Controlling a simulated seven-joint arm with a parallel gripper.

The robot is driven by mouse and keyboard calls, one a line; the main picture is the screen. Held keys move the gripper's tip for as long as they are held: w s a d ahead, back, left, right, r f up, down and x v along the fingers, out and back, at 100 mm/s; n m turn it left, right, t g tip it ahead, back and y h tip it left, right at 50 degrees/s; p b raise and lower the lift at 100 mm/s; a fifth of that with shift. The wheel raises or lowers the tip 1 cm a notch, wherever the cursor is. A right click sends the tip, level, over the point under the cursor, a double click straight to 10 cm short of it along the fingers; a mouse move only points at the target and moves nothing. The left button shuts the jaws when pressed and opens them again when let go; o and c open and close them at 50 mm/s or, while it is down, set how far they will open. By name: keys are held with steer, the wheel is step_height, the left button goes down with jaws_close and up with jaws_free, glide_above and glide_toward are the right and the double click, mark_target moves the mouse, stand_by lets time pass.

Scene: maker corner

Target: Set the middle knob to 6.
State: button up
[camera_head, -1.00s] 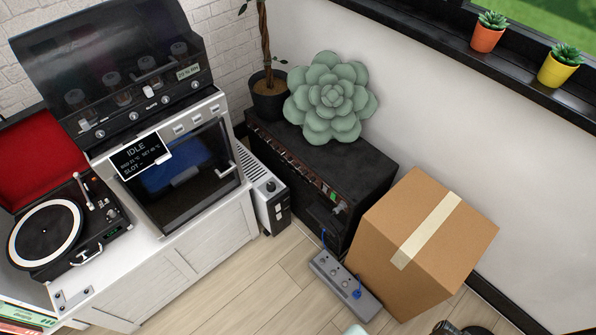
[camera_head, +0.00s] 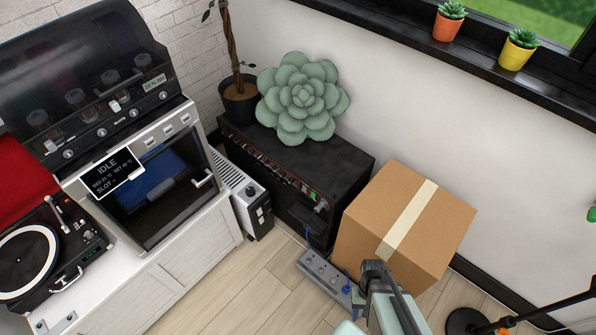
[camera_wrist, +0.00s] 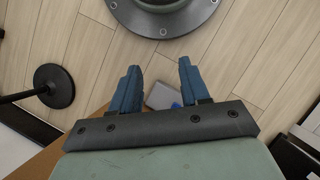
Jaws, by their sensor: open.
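A black amplifier-like cabinet (camera_head: 338,160) stands against the wall. A row of small knobs (camera_head: 272,164) runs along its upper front edge; they are too small to tell the middle one or read any setting. The oven-like machine (camera_head: 158,185) at the left also has small knobs on its front. My gripper (camera_wrist: 158,66) is open and empty in the wrist view, its two blue fingers apart and pointing at the floor. It is not near any knob there. In the head view, part of my arm shows at the bottom, in front of the cardboard box.
The cardboard box (camera_head: 432,240) stands right of the cabinet, close to its front. A grey power strip (camera_head: 325,273) with a blue plug lies on the floor before them. A large succulent (camera_head: 302,98) sits on the cabinet. A white heater (camera_head: 240,195) stands left.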

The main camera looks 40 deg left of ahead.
steer(key=a+r+n+t, duration=0.1)
steer(key=a+n+t, duration=0.4)
steer(key=a, duration=1.5)
steer(key=a+r+n+t, duration=0.1)
steer(key=a+n+t, duration=0.4)
steer(key=a, duration=1.5)
steer(key=w+a+r+m+t+y, duration=0.1)
steer(key=w+a+r+m+t, duration=0.2)
steer(key=a, duration=0.6)
steer(key=w+a+r+m+t+y, duration=0.1)
steer(key=w+a+r+m+t, duration=0.3)
steer(key=w+a+r+t, duration=0.3)
steer(key=shift+a+r+m+t, duration=0.3)
steer(key=shift+a+r+t, duration=0.8)
steer(key=shift+a+r, duration=0.75)
glide_toward(273, 170)
steer(key=w, duration=0.8)
steer(key=shift+w+d, duration=0.15)
steer(key=shift+d, duration=0.1)
